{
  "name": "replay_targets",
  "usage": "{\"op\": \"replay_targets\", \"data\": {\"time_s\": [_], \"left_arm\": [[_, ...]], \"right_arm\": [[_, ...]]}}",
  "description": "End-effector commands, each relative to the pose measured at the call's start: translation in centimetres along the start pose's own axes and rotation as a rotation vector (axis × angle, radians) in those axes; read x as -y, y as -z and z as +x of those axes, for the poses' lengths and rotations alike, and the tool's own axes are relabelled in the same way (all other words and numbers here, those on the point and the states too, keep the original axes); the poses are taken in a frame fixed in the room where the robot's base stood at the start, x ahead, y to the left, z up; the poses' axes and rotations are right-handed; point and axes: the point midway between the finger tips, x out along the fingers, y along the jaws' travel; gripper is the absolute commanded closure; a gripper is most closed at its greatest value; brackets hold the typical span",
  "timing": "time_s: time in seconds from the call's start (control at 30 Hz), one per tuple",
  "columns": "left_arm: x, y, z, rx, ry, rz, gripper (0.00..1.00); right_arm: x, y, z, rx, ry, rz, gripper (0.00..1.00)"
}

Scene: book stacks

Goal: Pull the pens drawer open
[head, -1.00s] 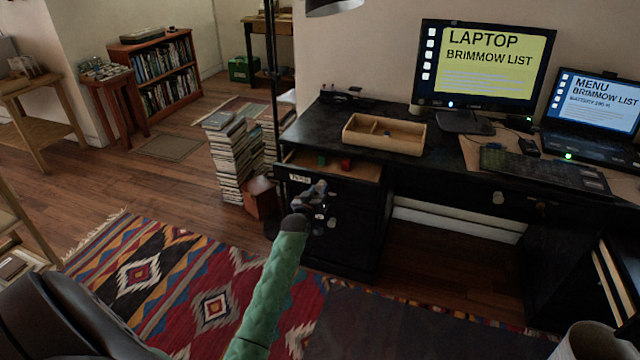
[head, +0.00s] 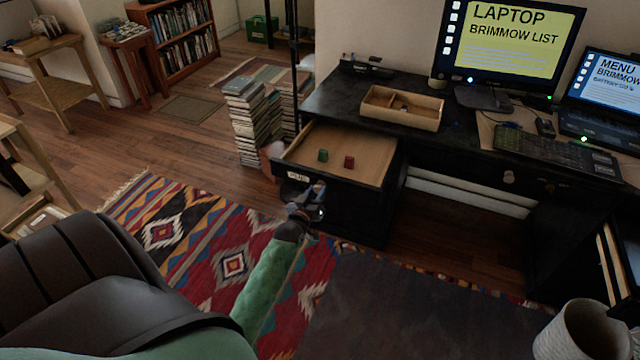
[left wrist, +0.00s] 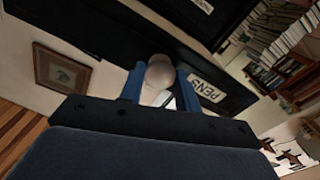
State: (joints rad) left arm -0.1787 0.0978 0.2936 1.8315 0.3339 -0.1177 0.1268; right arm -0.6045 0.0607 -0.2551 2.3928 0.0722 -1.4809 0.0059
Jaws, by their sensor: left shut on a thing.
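The pens drawer (head: 350,150) is pulled well out from the black desk (head: 330,100), at its left end. Its light wooden inside shows, with a green block (head: 323,155) and a red block (head: 349,162) in it. Its front carries a white label, which reads PENS in the left wrist view (left wrist: 207,90). My left gripper (head: 308,203) is at the drawer front. In the left wrist view its two blue fingers (left wrist: 160,85) are shut on the round pale knob (left wrist: 160,71). My right gripper is not in view.
A wooden tray (head: 402,107), a monitor (head: 508,50), a laptop (head: 605,90) and a keyboard (head: 560,152) are on the desk. Stacks of books (head: 250,120) stand left of the drawer. A patterned rug (head: 200,240) covers the floor in front.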

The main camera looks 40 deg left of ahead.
Motion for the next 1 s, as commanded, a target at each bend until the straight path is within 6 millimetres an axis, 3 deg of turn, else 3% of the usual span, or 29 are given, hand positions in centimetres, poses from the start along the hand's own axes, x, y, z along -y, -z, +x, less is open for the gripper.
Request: {"op": "replay_targets", "data": {"time_s": [0.47, 0.5, 0.6, 1.0], "left_arm": [[0.0, 0.1, -0.7, -0.002, 0.000, 0.001, 1.00], [0.0, 0.1, -0.7, -0.002, 0.000, 0.001, 0.65], [0.0, 0.1, -0.7, -0.002, 0.000, 0.001, 0.46], [0.0, -0.1, -1.3, 0.000, 0.000, 0.000, 0.45]], "right_arm": [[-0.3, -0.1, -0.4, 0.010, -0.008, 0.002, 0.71], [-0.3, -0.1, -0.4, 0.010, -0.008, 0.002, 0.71], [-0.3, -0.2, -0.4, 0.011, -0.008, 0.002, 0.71], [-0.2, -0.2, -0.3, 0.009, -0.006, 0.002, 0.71]]}}
